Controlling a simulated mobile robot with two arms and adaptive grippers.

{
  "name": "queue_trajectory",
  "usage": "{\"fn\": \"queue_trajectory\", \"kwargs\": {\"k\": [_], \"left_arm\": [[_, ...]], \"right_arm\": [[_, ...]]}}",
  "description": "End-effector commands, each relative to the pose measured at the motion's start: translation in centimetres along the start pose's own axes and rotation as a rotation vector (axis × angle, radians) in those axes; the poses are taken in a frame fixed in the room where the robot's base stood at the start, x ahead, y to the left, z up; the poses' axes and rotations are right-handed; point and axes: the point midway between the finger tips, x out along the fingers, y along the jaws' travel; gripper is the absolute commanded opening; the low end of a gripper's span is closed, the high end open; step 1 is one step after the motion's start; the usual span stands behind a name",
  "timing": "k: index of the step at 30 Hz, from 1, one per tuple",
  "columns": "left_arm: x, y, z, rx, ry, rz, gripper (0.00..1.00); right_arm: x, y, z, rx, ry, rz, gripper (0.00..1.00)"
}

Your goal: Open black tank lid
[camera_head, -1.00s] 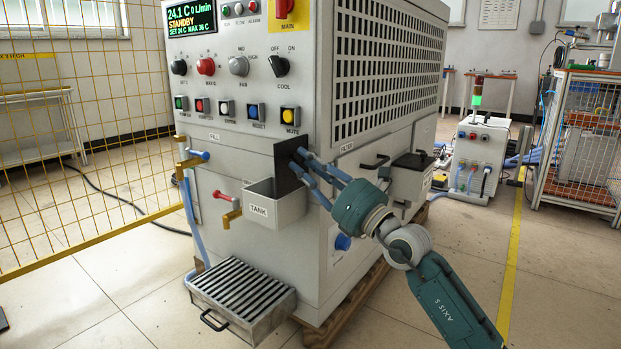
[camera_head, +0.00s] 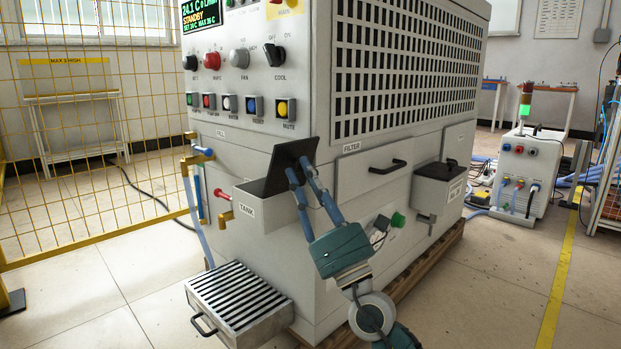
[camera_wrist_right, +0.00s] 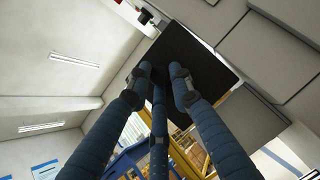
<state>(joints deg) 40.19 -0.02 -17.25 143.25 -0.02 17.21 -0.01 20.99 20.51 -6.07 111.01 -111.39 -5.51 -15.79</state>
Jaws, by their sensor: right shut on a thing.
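The black tank lid (camera_head: 284,166) is a flat dark plate, raised and tilted above the grey box marked TANK (camera_head: 243,212) on the machine's front. My right gripper (camera_head: 298,175) comes from below right, its blue fingers shut on the lid. In the right wrist view the lid (camera_wrist_right: 205,68) is a dark square, with the three fingertips (camera_wrist_right: 166,74) close together against its near face. The finger contact on the far side is hidden. The inside of the tank is mostly hidden. My left gripper is not in view.
A FILTER drawer with a black handle (camera_head: 387,167) and a second grey box with a black lid (camera_head: 441,171) are to the right. A brass tap (camera_head: 225,215) is left of the tank. A slatted drip tray (camera_head: 238,300) stands low in front.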

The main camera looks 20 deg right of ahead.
Motion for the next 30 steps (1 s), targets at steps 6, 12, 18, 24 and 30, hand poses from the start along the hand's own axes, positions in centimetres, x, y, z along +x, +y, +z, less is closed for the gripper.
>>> {"fn": "queue_trajectory", "kwargs": {"k": [6, 12, 18, 24, 30], "left_arm": [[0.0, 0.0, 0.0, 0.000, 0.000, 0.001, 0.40], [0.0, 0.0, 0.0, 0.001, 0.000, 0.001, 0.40], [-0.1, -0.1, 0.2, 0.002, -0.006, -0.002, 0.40], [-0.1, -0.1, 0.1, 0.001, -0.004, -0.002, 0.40], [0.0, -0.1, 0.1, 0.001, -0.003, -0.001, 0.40]], "right_arm": [[0.1, -0.1, 0.5, -0.002, -0.010, -0.003, 0.00], [0.1, -0.1, 0.4, -0.002, -0.007, -0.002, 0.40], [0.0, -0.1, 0.2, -0.001, -0.003, -0.001, 0.40], [-2.2, -0.1, 0.0, -0.006, 0.003, 0.000, 0.40], [-6.5, -0.1, 0.0, -0.005, 0.005, 0.000, 0.40]]}}
